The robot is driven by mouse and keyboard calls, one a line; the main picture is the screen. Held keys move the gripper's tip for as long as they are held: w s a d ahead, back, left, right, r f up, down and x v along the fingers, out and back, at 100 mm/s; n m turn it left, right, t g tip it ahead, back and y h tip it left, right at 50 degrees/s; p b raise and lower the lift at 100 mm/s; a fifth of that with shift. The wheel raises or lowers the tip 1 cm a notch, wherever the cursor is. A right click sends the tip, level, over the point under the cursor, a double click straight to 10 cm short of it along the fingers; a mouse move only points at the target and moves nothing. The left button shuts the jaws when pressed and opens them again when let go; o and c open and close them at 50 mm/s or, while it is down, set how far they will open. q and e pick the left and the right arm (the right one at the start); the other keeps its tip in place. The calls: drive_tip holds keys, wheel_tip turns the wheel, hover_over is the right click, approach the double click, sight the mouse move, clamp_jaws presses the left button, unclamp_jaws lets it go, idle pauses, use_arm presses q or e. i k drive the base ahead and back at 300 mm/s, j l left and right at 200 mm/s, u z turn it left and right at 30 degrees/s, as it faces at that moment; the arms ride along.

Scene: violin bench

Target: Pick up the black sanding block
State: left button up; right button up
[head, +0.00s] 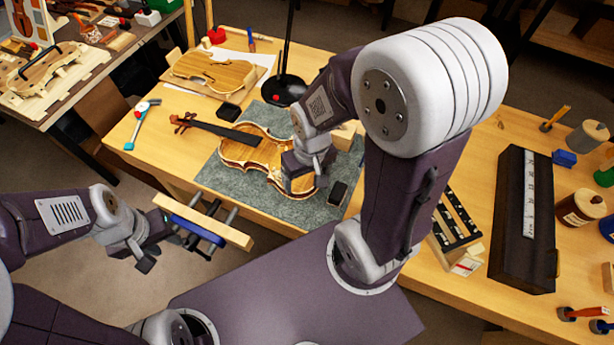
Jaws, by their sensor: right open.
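A small black block (338,193) with a lighter top lies on the grey-green mat (225,178), at the right of the violin body; it looks like the sanding block. A second small black item (229,112) lies at the mat's far left edge. My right gripper (303,187) points down over the right end of the violin (247,150), just left of the near block, open and apart from it. Its fingertips are partly hidden by its own body. My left gripper (158,252) is open and empty, left of the bench's front vise.
The wooden vise (205,222) with a blue bar juts from the bench's front edge. A black lamp base (283,90) stands behind the mat. A violin plate (212,72) lies at the back left. A long black case (525,220) and jars (582,208) stand at the right.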

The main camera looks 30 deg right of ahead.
sight(338, 194)
drive_tip(key=k+l+z, duration=0.15)
drive_tip(key=z, duration=1.05)
